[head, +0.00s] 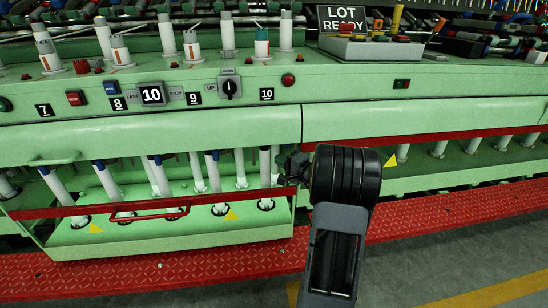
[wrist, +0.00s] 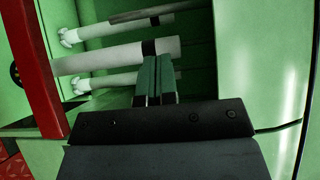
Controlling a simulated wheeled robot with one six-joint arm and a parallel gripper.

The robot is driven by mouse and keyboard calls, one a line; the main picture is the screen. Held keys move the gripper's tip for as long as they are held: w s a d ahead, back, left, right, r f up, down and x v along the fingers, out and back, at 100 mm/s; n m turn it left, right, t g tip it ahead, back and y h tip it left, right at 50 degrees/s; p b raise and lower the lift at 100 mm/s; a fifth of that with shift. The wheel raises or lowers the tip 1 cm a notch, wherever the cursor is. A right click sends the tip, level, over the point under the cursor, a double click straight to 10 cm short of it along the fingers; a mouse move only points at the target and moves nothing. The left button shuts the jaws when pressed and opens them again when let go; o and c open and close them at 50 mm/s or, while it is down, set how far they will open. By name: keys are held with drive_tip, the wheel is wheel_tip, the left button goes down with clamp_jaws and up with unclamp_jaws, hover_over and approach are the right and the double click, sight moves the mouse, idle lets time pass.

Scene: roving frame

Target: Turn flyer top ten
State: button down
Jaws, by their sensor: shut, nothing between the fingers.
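The flyer positions run along the green machine, and a number 10 label (head: 266,94) sits on its front panel at the right end of the row. Above that label a white tube with a teal band (head: 262,42) stands on the upper deck. In the open bay below, white flyer tubes (head: 240,165) with dark upper ends hang in a row. My gripper (head: 288,168) is at the right end of this bay. In the wrist view my gripper (wrist: 155,62) is shut and empty, its tips close to a white tube (wrist: 105,57) with a dark band. I cannot tell whether they touch.
A red rail (head: 60,211) crosses the bay front; it shows at left in the wrist view (wrist: 38,70). A red tread plate (head: 190,265) runs below.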

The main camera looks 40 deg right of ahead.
drive_tip(key=b+x, duration=0.1)
drive_tip(key=x, duration=0.8)
drive_tip(key=shift+w+a+b, duration=0.25)
drive_tip(key=shift+b, duration=0.3)
